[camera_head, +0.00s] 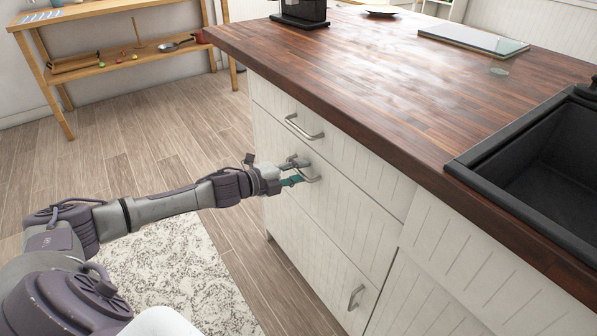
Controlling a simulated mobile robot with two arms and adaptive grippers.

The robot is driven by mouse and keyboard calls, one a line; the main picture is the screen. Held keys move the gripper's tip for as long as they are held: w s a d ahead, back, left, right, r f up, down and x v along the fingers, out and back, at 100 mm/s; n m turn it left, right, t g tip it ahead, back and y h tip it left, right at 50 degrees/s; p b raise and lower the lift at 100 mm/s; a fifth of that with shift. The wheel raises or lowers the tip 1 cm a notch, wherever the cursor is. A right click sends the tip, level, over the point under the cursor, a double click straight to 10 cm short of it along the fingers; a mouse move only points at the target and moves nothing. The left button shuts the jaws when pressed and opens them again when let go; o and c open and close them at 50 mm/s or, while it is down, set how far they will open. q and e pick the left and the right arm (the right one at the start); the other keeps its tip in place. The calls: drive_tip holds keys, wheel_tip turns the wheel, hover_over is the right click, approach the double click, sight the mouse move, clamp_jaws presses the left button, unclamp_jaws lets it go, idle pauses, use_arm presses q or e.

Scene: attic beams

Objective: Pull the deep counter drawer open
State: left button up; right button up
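The deep counter drawer (345,208) is the white, grooved front below the shallow top drawer, in the middle of the head view. Its front looks flush with the counter, so it appears shut. Its metal bar handle (312,178) is partly hidden by my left gripper. My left gripper (302,173) is at this handle, with its grey and teal fingers around or against it. It is too small and overlapped to tell whether the fingers are closed on the bar. My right gripper is not in view.
The top drawer handle (303,127) sticks out just above my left gripper. A lower front has its own handle (355,297). The dark wood countertop (370,80) overhangs the drawers, with a black sink (545,165) at right. The floor left of the counter is open, with a patterned rug (180,275).

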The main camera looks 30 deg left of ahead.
use_arm(q)
drive_tip(key=shift+c, duration=0.2)
clamp_jaws()
idle(0.4)
